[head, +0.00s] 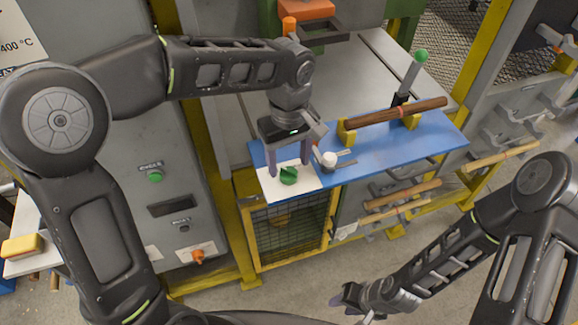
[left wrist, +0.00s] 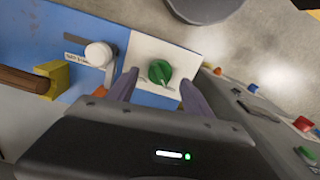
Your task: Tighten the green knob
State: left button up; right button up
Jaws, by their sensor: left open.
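The green knob (head: 289,176) sits on a white plate (head: 309,181) at the left front end of the blue bench top. In the left wrist view the green knob (left wrist: 160,72) shows between the two fingers of my left gripper (left wrist: 158,86), with a gap on each side. My left gripper (head: 289,171) is open and points down, its fingers either side of the knob in the head view. I cannot tell whether the fingertips reach down to the plate. My right gripper (head: 350,297) is low at the bottom of the head view, away from the bench; its jaws are too small to read.
A white round knob (head: 329,159) stands just right of the plate. A turned wood piece (head: 395,113) rests on yellow supports, with a green-tipped lever (head: 421,56) behind. A mesh cage (head: 290,230) is below.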

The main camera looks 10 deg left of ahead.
aim_at(289, 170)
pick_arm(q)
jog(key=shift+f, duration=1.6)
jog(key=shift+c, duration=0.3)
grip_shut()
